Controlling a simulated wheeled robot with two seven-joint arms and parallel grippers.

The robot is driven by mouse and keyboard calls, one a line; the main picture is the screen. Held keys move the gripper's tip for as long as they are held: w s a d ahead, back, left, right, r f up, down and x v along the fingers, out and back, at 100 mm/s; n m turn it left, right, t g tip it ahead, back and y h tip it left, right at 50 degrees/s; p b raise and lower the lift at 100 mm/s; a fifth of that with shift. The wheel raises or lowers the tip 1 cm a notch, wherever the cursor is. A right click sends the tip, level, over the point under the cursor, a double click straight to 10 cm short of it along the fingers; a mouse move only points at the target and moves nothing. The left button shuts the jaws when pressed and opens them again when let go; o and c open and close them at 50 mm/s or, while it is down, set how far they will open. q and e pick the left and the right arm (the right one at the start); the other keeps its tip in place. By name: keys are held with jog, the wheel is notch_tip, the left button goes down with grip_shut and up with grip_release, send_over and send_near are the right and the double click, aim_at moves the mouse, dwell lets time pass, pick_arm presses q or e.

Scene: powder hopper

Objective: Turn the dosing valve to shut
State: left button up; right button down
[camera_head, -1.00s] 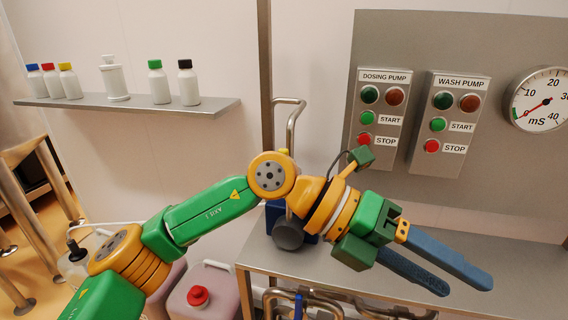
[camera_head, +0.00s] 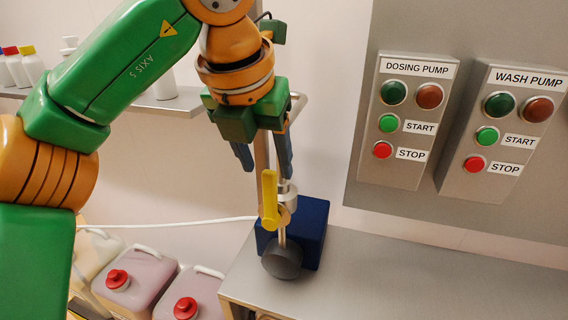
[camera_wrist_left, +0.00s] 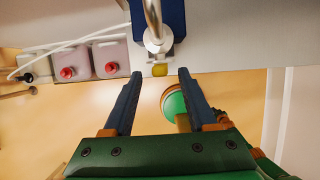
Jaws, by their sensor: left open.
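The dosing valve has a yellow lever (camera_head: 269,200) that stands about upright in the head view, on a metal pipe in front of a blue box. In the left wrist view the yellow lever (camera_wrist_left: 159,69) shows end-on as a small patch between the fingertips. My left gripper (camera_head: 266,168) points down just above the lever, its blue fingers apart and empty. The left wrist view also shows its open fingers (camera_wrist_left: 158,75), one on each side of the lever's line. I see no contact with the lever. My right gripper is in neither view.
The blue box (camera_head: 312,228) and a dark round knob-like part (camera_head: 282,262) sit by the steel bench (camera_head: 400,280). The dosing pump panel (camera_head: 408,120) and wash pump panel (camera_head: 505,130) are at right. Red-capped canisters (camera_head: 135,290) stand lower left. The bench's right part is clear.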

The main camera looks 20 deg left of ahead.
aim_at(267, 178)
pick_arm(q)
jog(key=shift+w+f, duration=0.1)
jog(key=shift+w, duration=0.25)
jog(key=f, duration=0.5)
jog(key=shift+w+f, duration=0.5)
jog(key=shift+w, duration=0.15)
jog(key=shift+s+r, duration=0.15)
jog(key=shift+s, duration=0.1)
grip_shut()
